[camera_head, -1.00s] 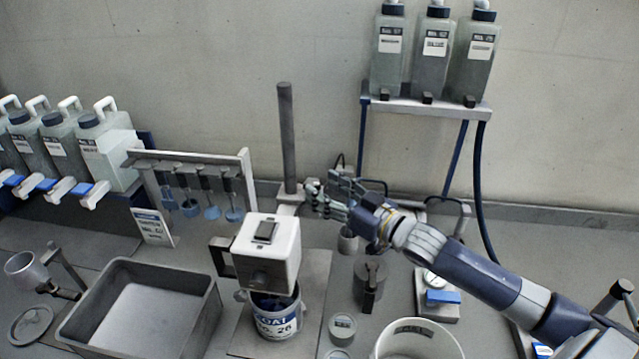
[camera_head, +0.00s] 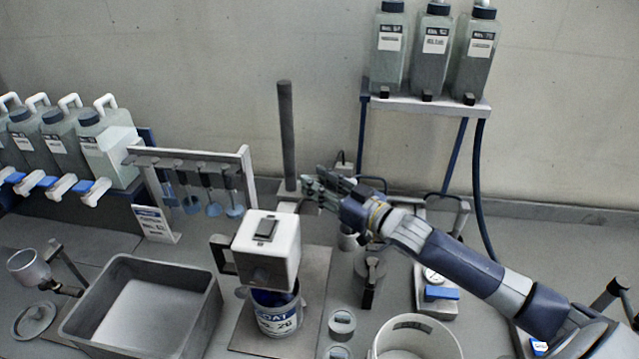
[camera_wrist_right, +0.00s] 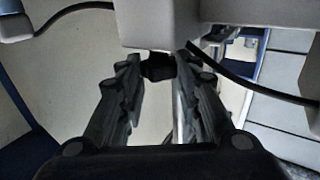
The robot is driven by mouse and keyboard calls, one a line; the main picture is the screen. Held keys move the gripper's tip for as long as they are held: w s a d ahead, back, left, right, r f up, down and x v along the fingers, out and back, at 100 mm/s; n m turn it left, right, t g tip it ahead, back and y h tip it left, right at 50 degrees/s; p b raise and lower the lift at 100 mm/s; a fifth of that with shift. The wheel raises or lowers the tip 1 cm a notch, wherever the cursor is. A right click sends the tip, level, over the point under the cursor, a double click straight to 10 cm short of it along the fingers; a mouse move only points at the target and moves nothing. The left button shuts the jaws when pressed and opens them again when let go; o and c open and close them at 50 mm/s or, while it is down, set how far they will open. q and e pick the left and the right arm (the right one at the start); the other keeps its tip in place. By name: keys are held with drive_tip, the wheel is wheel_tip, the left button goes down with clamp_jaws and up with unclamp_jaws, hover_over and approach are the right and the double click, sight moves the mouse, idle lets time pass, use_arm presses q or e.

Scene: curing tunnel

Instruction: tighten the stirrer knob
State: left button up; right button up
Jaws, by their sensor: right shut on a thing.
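The stirrer has a white boxy head (camera_head: 266,250) on a dark upright post (camera_head: 287,135). A labelled white and blue pail (camera_head: 277,318) stands under the head. My right gripper (camera_head: 312,190) is at the post, behind and to the right of the head. In the right wrist view, the small black stirrer knob (camera_wrist_right: 158,66) sits between the fingertips of my right gripper (camera_wrist_right: 156,72), under a pale block (camera_wrist_right: 160,22). The gripper is shut on the knob. In the head view the fingers hide the knob. My left gripper is not in view.
A grey tub (camera_head: 140,300) stands left of the stirrer, below a rack of hanging paddles (camera_head: 195,165). A white bucket (camera_head: 415,340), a small scale (camera_head: 437,290) and lidded cans stand to the right. A bottle shelf (camera_head: 425,105) rises behind my right arm.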

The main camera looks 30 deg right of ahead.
drive_tip(key=shift+a, duration=0.1)
drive_tip(key=shift+o, duration=0.2)
drive_tip(key=shift+a+r+m+h+p, duration=0.1)
drive_tip(key=shift+r+m+h+p, duration=0.05)
drive_tip(key=shift+m+h+p, duration=0.2)
drive_tip(key=shift+m+t+h+p, duration=0.4)
drive_tip(key=shift+m+h, duration=0.05)
drive_tip(key=shift+h, duration=0.4)
drive_tip(key=shift+c, duration=0.2)
drive_tip(key=shift+a+m+h+p, duration=0.1)
drive_tip(key=shift+m+h+p, duration=0.25)
drive_tip(key=shift+m+h, duration=0.55)
drive_tip(key=o, duration=1.1)
drive_tip(key=shift+s, duration=0.1)
